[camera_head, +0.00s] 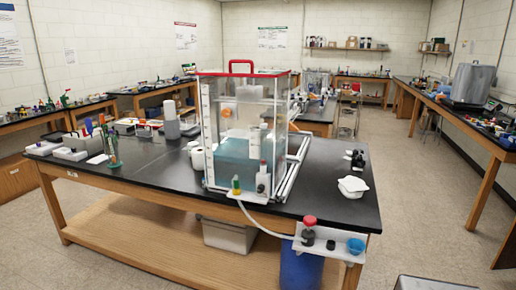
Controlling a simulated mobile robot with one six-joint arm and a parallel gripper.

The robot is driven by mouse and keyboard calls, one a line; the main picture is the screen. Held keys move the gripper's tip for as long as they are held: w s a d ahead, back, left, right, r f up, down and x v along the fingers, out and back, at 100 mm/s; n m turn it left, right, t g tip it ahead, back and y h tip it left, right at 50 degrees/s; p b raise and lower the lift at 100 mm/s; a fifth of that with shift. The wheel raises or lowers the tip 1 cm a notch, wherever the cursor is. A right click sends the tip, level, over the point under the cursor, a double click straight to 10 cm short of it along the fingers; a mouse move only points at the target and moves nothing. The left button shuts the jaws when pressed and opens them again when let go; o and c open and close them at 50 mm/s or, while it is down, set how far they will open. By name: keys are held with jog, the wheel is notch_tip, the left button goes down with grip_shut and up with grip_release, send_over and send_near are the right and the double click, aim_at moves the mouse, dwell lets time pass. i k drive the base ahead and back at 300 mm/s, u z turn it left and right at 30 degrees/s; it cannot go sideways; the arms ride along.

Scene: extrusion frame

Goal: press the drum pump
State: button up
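A blue drum (301,268) stands on the floor at the front right end of the near bench, partly hidden by a white shelf. What looks like the drum pump (309,229), a dark body with a red top, stands upright above the drum at the shelf's left end. A pale hose (260,226) runs from the clear tank (238,130) down toward this pump. I cannot tell how the pump joins the drum. My gripper is not in view.
The white shelf (338,244) also holds a small black part and a blue cup (355,245). A white container (352,187) sits on the black bench top (320,205). A grey bin (229,236) is under the bench. The floor (430,220) to the right is open.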

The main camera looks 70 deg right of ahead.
aim_at(309, 221)
jog(key=u, duration=0.5)
jog(key=k, duration=0.15)
jog(key=z, duration=2.8)
jog(key=k, duration=0.6)
jog(key=u, duration=0.15)
jog(key=i, duration=0.6)
jog(key=z, duration=0.05)
